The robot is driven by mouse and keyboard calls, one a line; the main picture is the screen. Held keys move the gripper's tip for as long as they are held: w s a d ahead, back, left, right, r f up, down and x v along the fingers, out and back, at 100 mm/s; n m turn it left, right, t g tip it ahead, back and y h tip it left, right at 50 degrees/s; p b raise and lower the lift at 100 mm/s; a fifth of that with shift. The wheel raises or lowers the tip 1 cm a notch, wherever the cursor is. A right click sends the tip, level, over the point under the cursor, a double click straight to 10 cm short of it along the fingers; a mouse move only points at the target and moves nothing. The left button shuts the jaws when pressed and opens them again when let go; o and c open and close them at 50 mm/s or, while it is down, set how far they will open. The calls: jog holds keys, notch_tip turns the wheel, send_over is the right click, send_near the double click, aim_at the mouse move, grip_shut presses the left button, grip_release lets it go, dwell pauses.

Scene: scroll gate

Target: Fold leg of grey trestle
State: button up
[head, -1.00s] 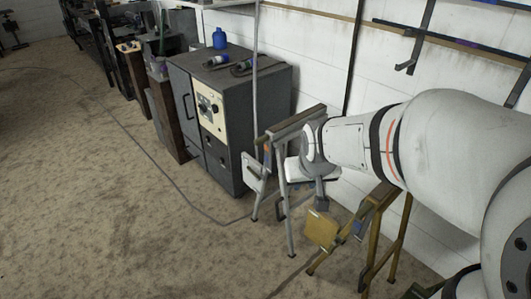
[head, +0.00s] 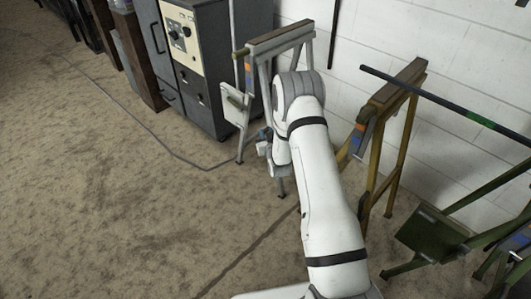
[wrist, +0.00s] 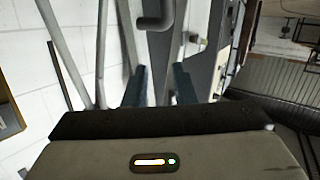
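The grey trestle (head: 281,38) stands upright by the white wall in the head view. Its front leg (head: 242,135) and a pale side plate (head: 236,106) show left of my arm, and my arm hides much of its right side. In the wrist view grey tubes (wrist: 72,50) rise beyond the gripper, and a bent grey tube end (wrist: 155,22) hangs at the top. My gripper (wrist: 160,86) shows two dark blue fingers held apart, with no thing clearly gripped between them. In the head view the gripper is mostly hidden by my wrist, low beside the trestle.
A yellow trestle (head: 402,88) stands right of my arm, with a green trestle (head: 436,232) farther right. A dark bar (head: 440,100) crosses in front of the wall. A grey cabinet (head: 205,75) stands behind left. Carpet at left is open, with a cable (head: 150,140) across it.

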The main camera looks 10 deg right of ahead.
notch_tip(320, 180, down, 10)
jog(key=s+f+t+b, duration=0.1)
jog(key=s+t+b, duration=0.1)
jog(key=b, duration=0.1)
jog(key=w, duration=0.2)
jog(key=w+b, duration=0.1)
jog(key=w, duration=0.2)
jog(key=w+b, duration=0.1)
jog(key=w, duration=0.1)
jog(key=shift+w+a+r, duration=0.15)
jog(key=shift+w+a, duration=0.1)
jog(key=shift+w, duration=0.1)
jog(key=shift+c, duration=0.5)
grip_shut()
